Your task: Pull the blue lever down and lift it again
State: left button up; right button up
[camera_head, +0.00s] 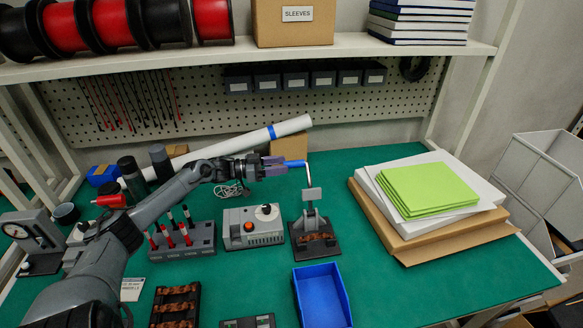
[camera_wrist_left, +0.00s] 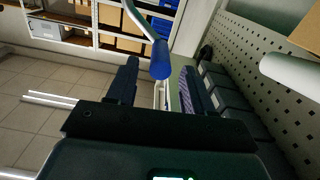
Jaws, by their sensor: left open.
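The lever's blue grip (camera_head: 295,163) sits at the top of a bent metal rod on a small press (camera_head: 314,225) with a dark base, and it is raised high. My left gripper (camera_head: 284,166) is open, with its fingertips close to the left end of the blue grip. In the left wrist view the blue grip (camera_wrist_left: 160,60) shows ahead of the gap between the two spread fingers (camera_wrist_left: 160,78), near the fingertips. I cannot tell whether a finger touches it. My right gripper is not in view.
A grey box with an orange button (camera_head: 250,228) stands left of the press. A blue bin (camera_head: 322,296) lies in front. Green sheets on cardboard (camera_head: 428,186) lie to the right. A white tube (camera_head: 290,126) and a pegboard shelf (camera_head: 380,50) are behind.

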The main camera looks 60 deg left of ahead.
aim_at(301, 163)
pick_arm(q)
jog(key=shift+b+x, duration=0.6)
jog(key=shift+x, duration=1.6)
grip_shut()
